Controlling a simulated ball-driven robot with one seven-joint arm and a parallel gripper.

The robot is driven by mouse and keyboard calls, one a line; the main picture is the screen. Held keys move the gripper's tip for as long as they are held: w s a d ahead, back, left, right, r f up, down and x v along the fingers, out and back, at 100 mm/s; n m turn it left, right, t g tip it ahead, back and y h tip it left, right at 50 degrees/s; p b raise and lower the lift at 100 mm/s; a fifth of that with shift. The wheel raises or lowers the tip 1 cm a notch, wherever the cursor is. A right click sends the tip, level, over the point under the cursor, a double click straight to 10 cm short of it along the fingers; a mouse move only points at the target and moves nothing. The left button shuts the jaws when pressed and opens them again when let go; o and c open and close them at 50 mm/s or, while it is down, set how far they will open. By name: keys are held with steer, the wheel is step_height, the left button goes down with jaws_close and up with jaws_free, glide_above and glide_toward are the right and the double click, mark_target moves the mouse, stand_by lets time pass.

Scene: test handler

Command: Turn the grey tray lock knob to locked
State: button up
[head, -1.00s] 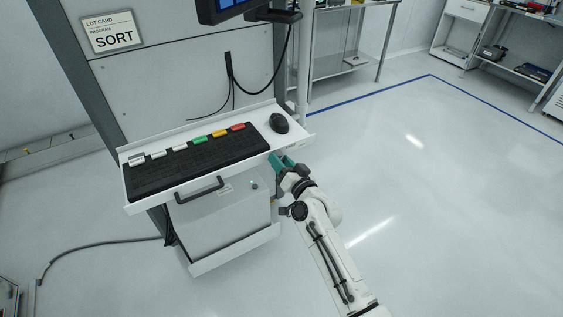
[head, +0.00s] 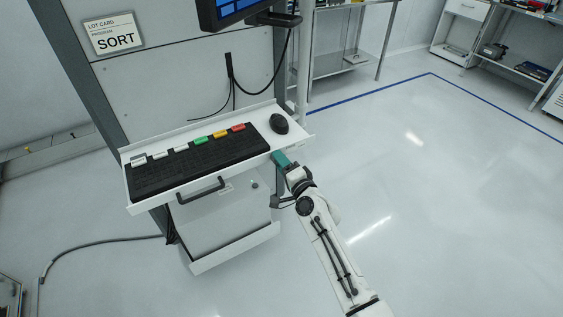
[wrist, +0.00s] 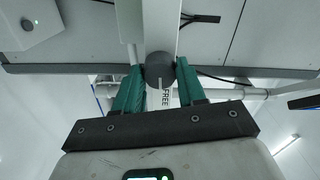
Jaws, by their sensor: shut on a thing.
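The grey lock knob (wrist: 160,67) shows in the wrist view as a dark round knob. It sits between the two green fingertips of my gripper (wrist: 160,74), which is shut on it. A pale line on the knob points down in the picture, towards a label reading FREE (wrist: 165,97). In the head view my gripper (head: 281,159) is at the right side of the white keyboard tray (head: 204,203), near its front corner. The knob is hidden there behind the gripper and the tray edge.
A black keyboard (head: 205,167) and a mouse (head: 279,124) lie on the tray. A black handle (head: 201,190) is on the tray front, above a pale box (head: 222,222). The floor to the right is clear.

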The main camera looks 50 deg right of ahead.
steer(key=shift+m, duration=0.4)
steer(key=o, duration=1.1)
steer(key=shift+s, duration=0.15)
steer(key=v, duration=1)
steer(key=shift+s+a, duration=0.1)
steer(key=shift+s, duration=0.2)
